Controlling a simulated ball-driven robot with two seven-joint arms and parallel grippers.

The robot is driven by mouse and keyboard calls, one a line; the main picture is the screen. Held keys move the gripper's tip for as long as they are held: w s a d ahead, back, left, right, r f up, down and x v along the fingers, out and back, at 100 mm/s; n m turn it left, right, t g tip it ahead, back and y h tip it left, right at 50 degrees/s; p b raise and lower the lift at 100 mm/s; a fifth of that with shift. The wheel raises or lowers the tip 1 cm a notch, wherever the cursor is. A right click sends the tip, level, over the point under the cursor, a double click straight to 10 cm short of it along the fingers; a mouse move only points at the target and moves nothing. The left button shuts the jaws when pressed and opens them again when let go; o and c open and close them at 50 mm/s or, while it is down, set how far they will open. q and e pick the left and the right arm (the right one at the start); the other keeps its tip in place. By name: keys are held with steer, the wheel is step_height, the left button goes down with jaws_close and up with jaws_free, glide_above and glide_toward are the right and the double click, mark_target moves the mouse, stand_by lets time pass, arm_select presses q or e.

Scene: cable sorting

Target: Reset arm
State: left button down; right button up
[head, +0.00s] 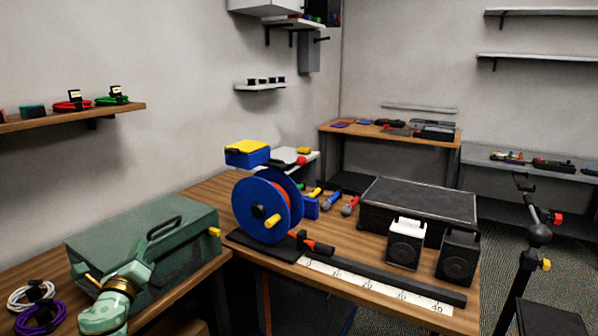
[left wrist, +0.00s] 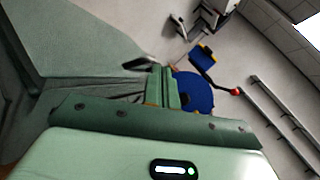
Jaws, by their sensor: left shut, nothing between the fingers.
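My left arm, green with gold rings, comes in at the bottom left of the head view, in front of a green case. My left gripper (left wrist: 163,86) shows in the left wrist view as narrow green fingers, shut and empty. In the head view its fingers cannot be made out clearly. The green case (head: 185,232), with a black handle and yellow clasps, stands on the left wooden table; its grey-green side (left wrist: 70,45) also fills the left of the wrist view. I cannot tell whether gripper and case touch. My right gripper is not in view.
A blue cable reel (head: 249,222), a black case (head: 420,200), two small speakers (head: 404,242) and a ruler strip (head: 372,286) occupy the middle table. White and purple cable coils (head: 40,312) lie at the left front. A black stand (head: 530,255) is at the right.

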arm_select(q)
steer(key=s+d+f+n+g+h, duration=0.1)
steer(key=s+f+n+g, duration=0.25)
steer(key=f+n, duration=0.9)
steer(key=s+d+f+n+g, duration=0.25)
steer(key=s+f+n, duration=0.25)
steer(key=f+n, duration=0.75)
steer(key=s+d+f+g, duration=0.2)
steer(key=s+f+g, duration=0.3)
steer(key=s+f, duration=1.15)
steer(key=s+d+f+g, duration=0.1)
steer(key=s+f+g, duration=0.1)
steer(key=s+f, duration=0.55)
steer(key=s+d+f+g, duration=0.2)
steer(key=s+f, duration=0.3)
steer(key=s, duration=0.6)
steer(key=s+d+f+g, duration=0.1)
steer(key=s+f+g, duration=0.1)
steer(key=s, duration=1.1)
steer(key=s+d+f+g+h, duration=0.1)
steer(key=s+d+f+g, duration=0.1)
steer(key=s, duration=1.1)
steer(key=shift+s+d+g, duration=0.2)
steer(key=shift+d+g, duration=0.05)
steer(key=shift+g, duration=0.15)
